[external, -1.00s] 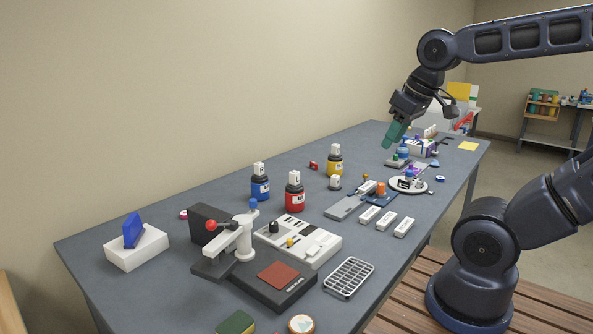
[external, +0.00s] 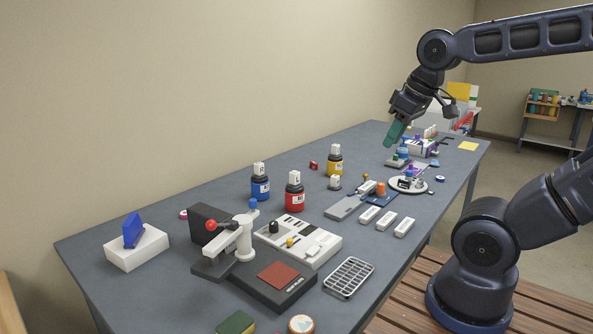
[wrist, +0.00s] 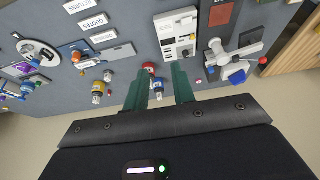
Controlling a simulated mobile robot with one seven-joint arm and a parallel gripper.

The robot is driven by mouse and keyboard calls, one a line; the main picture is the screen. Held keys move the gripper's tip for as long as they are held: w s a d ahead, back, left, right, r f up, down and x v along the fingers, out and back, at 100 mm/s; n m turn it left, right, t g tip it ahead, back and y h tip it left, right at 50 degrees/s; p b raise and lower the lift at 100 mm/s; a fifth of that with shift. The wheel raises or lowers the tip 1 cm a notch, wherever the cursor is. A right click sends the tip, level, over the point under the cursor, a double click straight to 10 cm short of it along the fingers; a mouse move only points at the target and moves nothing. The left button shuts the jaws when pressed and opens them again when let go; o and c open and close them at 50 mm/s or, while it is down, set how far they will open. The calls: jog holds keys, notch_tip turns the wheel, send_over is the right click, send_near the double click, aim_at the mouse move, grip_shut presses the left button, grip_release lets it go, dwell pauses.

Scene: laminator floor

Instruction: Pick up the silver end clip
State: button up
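My gripper (external: 395,134) hangs above the far part of the table, its green fingers pointing down and to the left. In the wrist view the two green fingers (wrist: 161,88) are spread apart with nothing between them. I cannot make out the silver end clip for certain in either view. A white round plate (external: 421,190) holding small dark and coloured pieces lies below and to the right of my gripper. The plate also shows at the left of the wrist view (wrist: 30,42). The pieces on it are too small to tell apart.
Blue (external: 260,188), red (external: 294,199) and yellow (external: 335,162) bottles stand along the table's middle. A white-armed device (external: 243,240), a white control panel (external: 318,243) and a wire rack (external: 348,278) fill the near part. Several white labelled blocks (external: 386,220) lie near the right edge.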

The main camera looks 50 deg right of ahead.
jog(key=w+d+f+m, duration=0.3)
jog(key=w+d+m, duration=0.2)
jog(key=w+d, duration=0.55)
jog(key=m+g+h, duration=0.5)
jog(key=m, duration=0.8)
send_near(421, 179)
jog(key=shift+y, duration=0.3)
jog(key=shift+x, duration=4.25)
grip_shut()
